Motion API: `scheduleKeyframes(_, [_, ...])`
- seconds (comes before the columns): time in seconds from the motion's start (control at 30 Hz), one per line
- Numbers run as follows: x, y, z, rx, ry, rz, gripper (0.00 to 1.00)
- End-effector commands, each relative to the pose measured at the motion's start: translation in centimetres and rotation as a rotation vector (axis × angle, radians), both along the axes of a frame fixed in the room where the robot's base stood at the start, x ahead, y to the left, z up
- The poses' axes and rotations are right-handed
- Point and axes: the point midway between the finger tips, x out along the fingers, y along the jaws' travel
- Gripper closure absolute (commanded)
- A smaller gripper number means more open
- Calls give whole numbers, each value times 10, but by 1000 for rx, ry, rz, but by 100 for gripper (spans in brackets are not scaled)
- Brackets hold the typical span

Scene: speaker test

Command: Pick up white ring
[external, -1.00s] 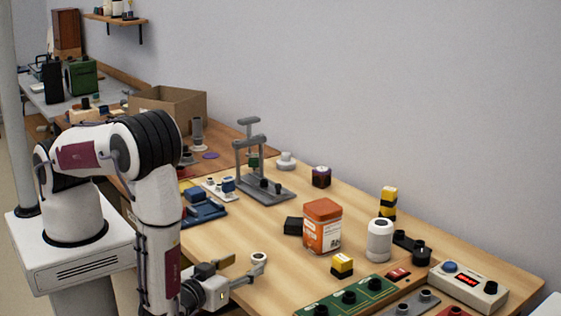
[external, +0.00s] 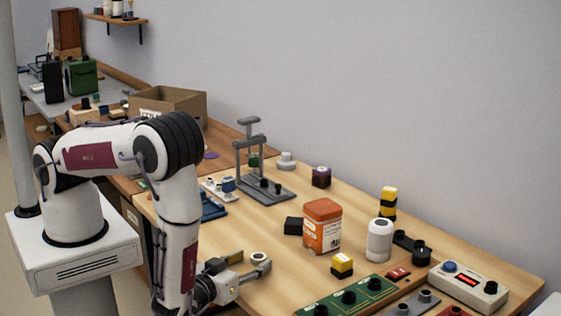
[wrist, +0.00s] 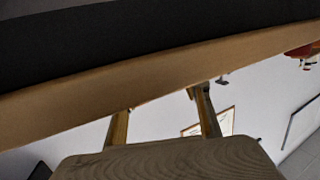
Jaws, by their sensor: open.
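The white ring (external: 258,256) lies near the front edge of the wooden table, with its dark hole facing up. My gripper (external: 252,262) is open and low at the table's front edge. In the external view, one finger shows to the left of the ring and the other shows just in front of it, overlapping its lower edge. I cannot tell whether either finger touches the ring. I cannot make out the ring in the wrist view, where a tan table edge (wrist: 150,75) crosses the picture.
An orange-and-white jar (external: 322,228), a yellow-and-black block (external: 342,265) and a white cylinder (external: 379,241) stand to the right. A green board with black knobs (external: 348,297) lies near the front. A grey stand (external: 262,185) is behind. Bare tabletop lies beyond the ring.

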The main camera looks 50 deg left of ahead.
Motion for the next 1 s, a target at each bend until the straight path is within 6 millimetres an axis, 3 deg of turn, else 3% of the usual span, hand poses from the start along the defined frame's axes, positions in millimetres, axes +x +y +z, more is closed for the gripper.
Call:
scheduleKeyframes(0.23, [14, 6, -2, -1, 0, 1, 54])
scheduleKeyframes(0.77, [15, 6, -2, -2, -1, -1, 54])
scheduleKeyframes(0.93, [15, 6, -2, -2, -1, -1, 81])
scheduleKeyframes(1.0, [15, 6, -2, -2, -1, -1, 81])
